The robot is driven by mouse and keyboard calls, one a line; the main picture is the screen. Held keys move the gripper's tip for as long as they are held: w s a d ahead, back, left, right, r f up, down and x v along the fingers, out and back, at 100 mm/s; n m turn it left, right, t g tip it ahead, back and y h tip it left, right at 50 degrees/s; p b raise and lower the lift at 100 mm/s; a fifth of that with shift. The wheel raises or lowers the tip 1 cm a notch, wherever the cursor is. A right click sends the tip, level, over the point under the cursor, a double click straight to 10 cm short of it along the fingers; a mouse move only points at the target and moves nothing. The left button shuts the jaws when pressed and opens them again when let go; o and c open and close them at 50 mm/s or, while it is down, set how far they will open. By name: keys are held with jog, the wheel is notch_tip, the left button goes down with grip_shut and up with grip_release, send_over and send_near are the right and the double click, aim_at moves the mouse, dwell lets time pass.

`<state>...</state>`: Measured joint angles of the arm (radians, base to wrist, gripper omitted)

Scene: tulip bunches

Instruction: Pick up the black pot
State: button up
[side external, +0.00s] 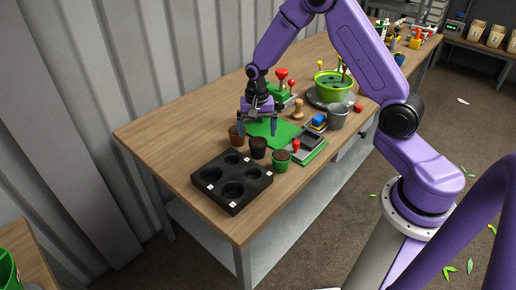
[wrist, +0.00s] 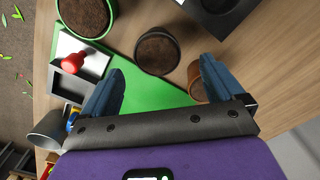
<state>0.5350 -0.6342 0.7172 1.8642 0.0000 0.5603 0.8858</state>
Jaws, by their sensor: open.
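The black pot (side external: 258,149), filled with dark soil, stands upright on the wooden table beside the black tray. In the wrist view, the black pot (wrist: 157,53) is just beyond and between my fingertips. My gripper (side external: 258,128) points down above the green mat, a little behind the pot. In the wrist view, my gripper (wrist: 160,75) is open and empty, with blue fingers spread wide. A brown pot (side external: 236,137) stands to the left of the black pot; in the wrist view my right-hand finger partly hides it (wrist: 195,88). A green pot (side external: 281,163) stands to its right.
The black tray (side external: 232,183) with several round holes lies in front of the pots. A red-knobbed tool sits on a grey tray (side external: 310,142) at the right. A grey cup (side external: 337,117) and a large green bowl (side external: 332,88) stand farther right. The table's left end is clear.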

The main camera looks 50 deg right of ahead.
aim_at(258, 142)
jog(key=shift+s+a+f, duration=0.1)
jog(key=shift+s+f, duration=0.05)
jog(key=shift+f, duration=1.35)
jog(key=shift+s+f, duration=0.1)
jog(key=shift+f, duration=1.4)
jog(key=c, duration=1.2)
